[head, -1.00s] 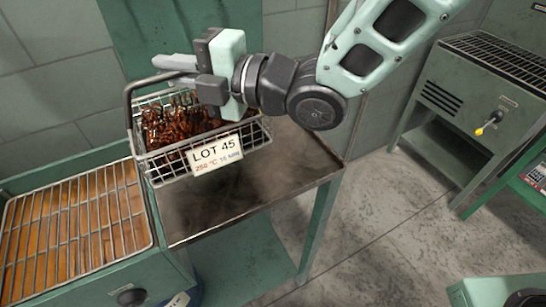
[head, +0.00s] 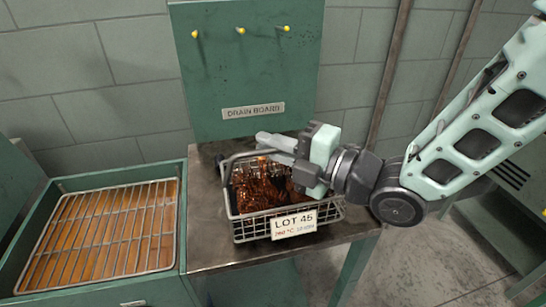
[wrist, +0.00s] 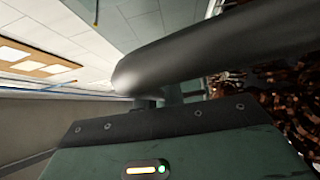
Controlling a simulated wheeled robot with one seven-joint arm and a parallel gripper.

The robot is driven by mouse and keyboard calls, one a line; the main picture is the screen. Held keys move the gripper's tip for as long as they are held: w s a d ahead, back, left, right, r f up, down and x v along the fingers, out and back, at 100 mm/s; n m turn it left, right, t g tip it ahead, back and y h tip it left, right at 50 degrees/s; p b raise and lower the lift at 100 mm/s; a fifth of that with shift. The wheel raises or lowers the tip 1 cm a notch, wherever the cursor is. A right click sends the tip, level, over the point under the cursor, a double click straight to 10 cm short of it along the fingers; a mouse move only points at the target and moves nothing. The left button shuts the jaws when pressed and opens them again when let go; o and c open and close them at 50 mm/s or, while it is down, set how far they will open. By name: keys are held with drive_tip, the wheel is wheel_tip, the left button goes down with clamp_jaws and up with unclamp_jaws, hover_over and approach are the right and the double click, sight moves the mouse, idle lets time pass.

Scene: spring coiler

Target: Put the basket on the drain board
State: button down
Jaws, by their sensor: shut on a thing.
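The wire basket (head: 250,230) holds dark reddish-brown coiled parts and has a "LOT 45" tag (head: 294,223) on its front. My gripper (head: 280,149) is shut on the basket's dark handle, at the upper side of the basket. In the wrist view the thick handle bar (wrist: 200,58) crosses close to the camera, with the coiled parts beyond at the right. The drain board (head: 208,240) is a brown metal top below the basket, under a green panel lettered "DRAIN BOARD" (head: 252,111). The basket is over the drain board; whether it touches the top cannot be told.
A green tank (head: 75,187) with a wire rack (head: 110,230) over amber liquid adjoins the drain board at the left. The green back panel has yellow-tipped pegs (head: 240,30). Bare board shows left of the basket; its right edge is close to the basket.

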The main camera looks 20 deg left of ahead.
sight(336, 198)
drive_tip(key=shift+f, duration=1.4)
drive_tip(key=c, duration=1.5)
unclamp_jaws()
drive_tip(key=shift+r, duration=0.2)
drive_tip(key=b+v, duration=0.2)
drive_tip(key=v, duration=1)
drive_tip(key=shift+s+b, duration=0.1)
drive_tip(key=shift+b, duration=0.2)
